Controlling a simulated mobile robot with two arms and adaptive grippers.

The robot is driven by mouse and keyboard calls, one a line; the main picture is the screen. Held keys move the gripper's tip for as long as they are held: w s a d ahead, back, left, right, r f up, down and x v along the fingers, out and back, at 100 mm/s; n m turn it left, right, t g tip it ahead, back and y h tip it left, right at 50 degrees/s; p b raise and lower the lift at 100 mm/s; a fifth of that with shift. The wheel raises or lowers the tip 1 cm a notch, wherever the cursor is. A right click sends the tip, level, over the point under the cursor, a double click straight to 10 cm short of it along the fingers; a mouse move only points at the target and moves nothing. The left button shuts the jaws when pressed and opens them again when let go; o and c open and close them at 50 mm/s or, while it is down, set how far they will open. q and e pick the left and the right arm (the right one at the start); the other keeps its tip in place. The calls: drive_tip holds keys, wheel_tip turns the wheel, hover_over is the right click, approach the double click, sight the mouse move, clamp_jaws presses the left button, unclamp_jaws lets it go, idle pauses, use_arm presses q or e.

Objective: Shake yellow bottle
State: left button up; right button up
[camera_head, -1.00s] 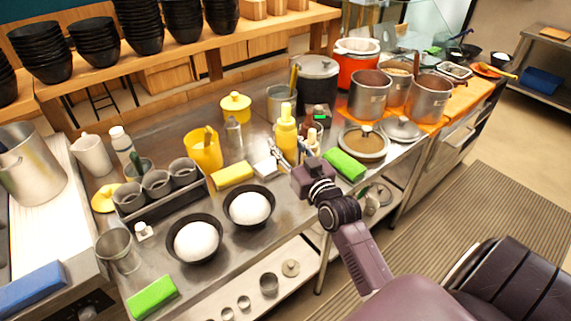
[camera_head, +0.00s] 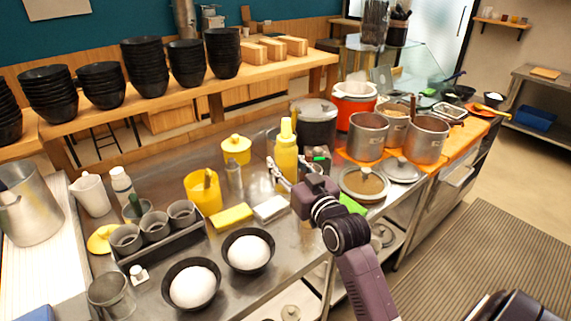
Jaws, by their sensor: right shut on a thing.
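The yellow bottle (camera_head: 286,158) is upright with a yellow nozzle cap, right of the middle of the counter. My right gripper (camera_head: 279,174) comes in from the lower right and is shut on the lower part of the bottle. The bottle appears to be held above the counter. The gripper's wrist hides part of what lies behind it, and the far finger is hard to make out. My left gripper is not in the picture.
Two black bowls (camera_head: 265,262) with white contents stand at the front. A yellow jug (camera_head: 203,191), a yellow sponge (camera_head: 231,217) and a dark holder with grey cups (camera_head: 160,246) are to the left. Steel pots (camera_head: 427,139) and a lidded pan (camera_head: 363,184) are to the right.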

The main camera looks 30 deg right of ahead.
sight(289, 130)
drive_tip(key=shift+r+p, duration=2.2)
drive_tip(key=shift+p, duration=0.05)
drive_tip(key=shift+f, duration=0.1)
wheel_tip(289, 130, up, 6)
drive_tip(key=shift+r, duration=0.1)
drive_tip(key=shift+f, duration=3.3)
drive_tip(key=shift+r, duration=0.25)
drive_tip(key=shift+f, duration=0.1)
